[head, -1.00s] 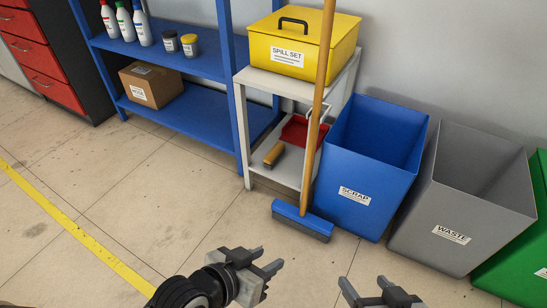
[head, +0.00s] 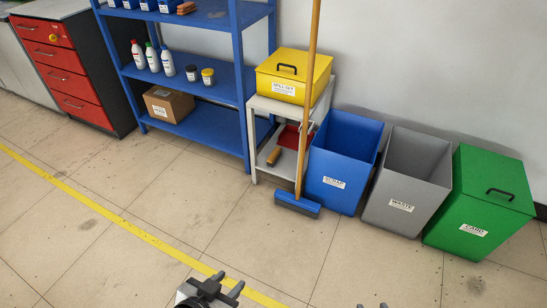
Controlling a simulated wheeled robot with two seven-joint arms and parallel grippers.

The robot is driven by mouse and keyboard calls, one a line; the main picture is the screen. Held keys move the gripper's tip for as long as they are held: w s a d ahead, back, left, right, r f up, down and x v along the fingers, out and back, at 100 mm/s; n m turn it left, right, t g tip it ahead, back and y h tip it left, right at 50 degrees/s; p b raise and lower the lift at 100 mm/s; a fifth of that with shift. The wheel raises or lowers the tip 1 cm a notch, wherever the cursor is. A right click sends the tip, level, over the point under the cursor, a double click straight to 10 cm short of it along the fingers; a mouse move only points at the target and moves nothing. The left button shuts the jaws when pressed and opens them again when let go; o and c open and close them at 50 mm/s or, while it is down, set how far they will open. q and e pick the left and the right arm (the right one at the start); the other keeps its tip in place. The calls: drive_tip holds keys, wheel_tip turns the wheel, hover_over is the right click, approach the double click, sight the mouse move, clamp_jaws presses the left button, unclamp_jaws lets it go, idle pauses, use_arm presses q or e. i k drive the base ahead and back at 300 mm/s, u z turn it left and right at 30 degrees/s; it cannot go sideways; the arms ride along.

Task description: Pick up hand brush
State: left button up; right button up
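The hand brush (head: 273,157), with a wooden-coloured body, lies on the lower shelf of the small white stand, beside a red dustpan (head: 291,136). A long broom leaning in front of the stand partly hides the dustpan. My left gripper (head: 231,288) is at the bottom edge of the view, its fingers apart with nothing between them, well short of the stand. My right gripper (head: 371,306) shows only its fingertips at the bottom edge, and they are apart.
The broom (head: 298,203) stands on the floor before the white stand (head: 252,140). A yellow spill set box (head: 287,88) sits on top. Blue scrap (head: 335,185), grey waste (head: 402,205) and green (head: 474,231) bins stand right. A blue shelf (head: 205,130) stands left. The foreground floor is clear.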

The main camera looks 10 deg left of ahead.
sight(276, 153)
drive_tip(key=z, duration=0.1)
drive_tip(key=k, duration=0.4)
drive_tip(key=u, duration=0.9)
drive_tip(key=i, duration=1.1)
drive_tip(key=z, duration=0.75)
drive_tip(key=i, duration=0.75)
drive_tip(key=z, duration=0.7)
